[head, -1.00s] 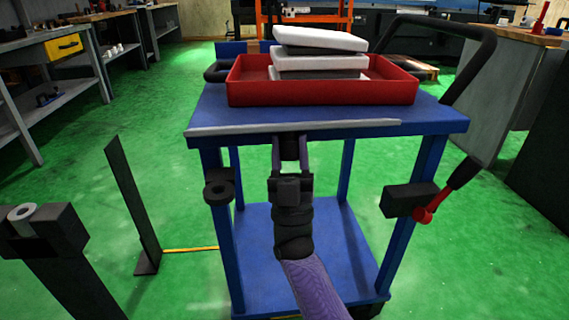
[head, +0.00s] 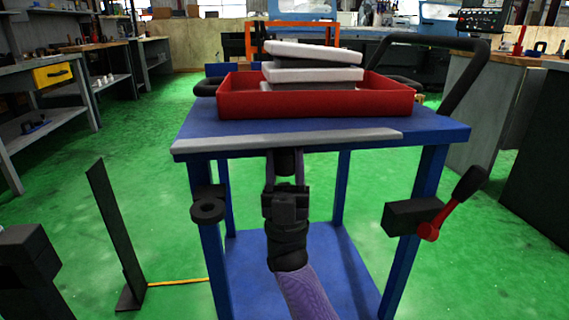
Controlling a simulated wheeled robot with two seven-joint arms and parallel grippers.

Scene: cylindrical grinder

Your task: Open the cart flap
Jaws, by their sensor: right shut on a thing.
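The blue cart (head: 420,128) stands in front of me, and a light grey strip (head: 230,142), which looks like the flap, runs along the near edge of its top. My right gripper (head: 286,165) reaches up from below to the underside of this near edge, a little right of the strip's middle. Its jaws are shut on a dark part just under the strip, likely the flap's grip. The held part is mostly hidden by the fingers and the edge. The strip lies roughly level with the cart top.
A red tray (head: 310,105) with stacked light and dark slabs (head: 312,72) sits on the cart. A black block with a red-based lever (head: 428,230) is on the right front leg, a black ring holder (head: 208,208) on the left. A dark upright plate (head: 115,230) stands to the left.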

